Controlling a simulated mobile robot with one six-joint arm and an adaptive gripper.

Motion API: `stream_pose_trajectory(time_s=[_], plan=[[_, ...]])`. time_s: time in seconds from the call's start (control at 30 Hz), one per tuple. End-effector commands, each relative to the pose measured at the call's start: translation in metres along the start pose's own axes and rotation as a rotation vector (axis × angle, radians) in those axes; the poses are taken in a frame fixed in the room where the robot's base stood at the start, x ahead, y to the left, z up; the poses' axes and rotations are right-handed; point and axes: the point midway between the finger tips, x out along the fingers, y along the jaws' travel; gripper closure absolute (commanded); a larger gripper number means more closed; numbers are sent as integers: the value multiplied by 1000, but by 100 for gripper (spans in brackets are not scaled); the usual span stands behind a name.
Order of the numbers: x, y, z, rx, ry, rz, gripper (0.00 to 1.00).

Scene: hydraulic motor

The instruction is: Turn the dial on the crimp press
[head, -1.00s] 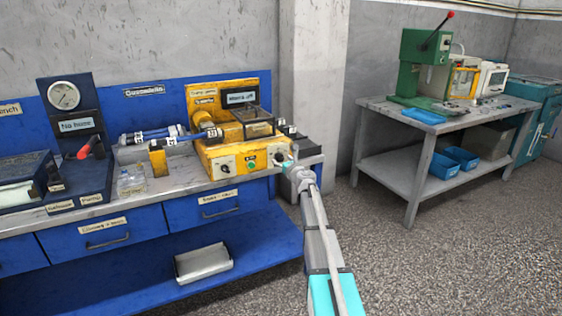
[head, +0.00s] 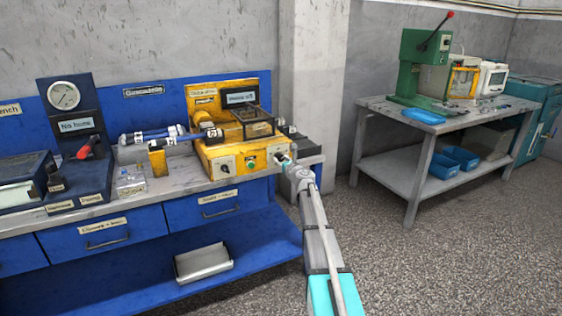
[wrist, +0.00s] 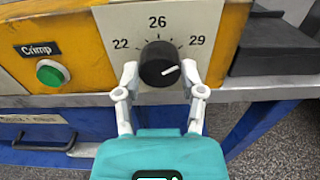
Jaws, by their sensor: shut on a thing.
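The yellow crimp press (head: 214,160) stands at the right end of the blue bench. Its black dial (wrist: 158,60) sits on a pale plate marked 22, 26 and 29 in the wrist view. The white line on the dial points right and slightly up, below the 29. My gripper (wrist: 160,78) has one finger on each side of the dial and is shut on it. In the head view my gripper (head: 287,160) is at the press's front right corner and hides the dial there.
A green Crimp button (wrist: 51,73) is left of the dial. A dark box (wrist: 275,44) stands close on the right. Blue and silver hose parts (head: 155,135) lie left of the press. A grey table (head: 420,122) with a green press stands farther right, across open floor.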

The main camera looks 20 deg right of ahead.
Motion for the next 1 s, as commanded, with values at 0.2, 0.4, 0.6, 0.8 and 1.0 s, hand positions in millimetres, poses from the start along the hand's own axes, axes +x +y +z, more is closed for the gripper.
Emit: stream_pose_trajectory(time_s=[0.2, 0.4, 0.6, 0.8, 1.0], plan=[[1, 0, 0, -35, 1, 4, 96], [1, 0, 0, -122, 2, 4, 96], [1, 0, 0, -266, 1, 4, 96], [1, -1, 0, -448, 1, 4, 96], [1, -1, 0, -638, 1, 4, 96]])
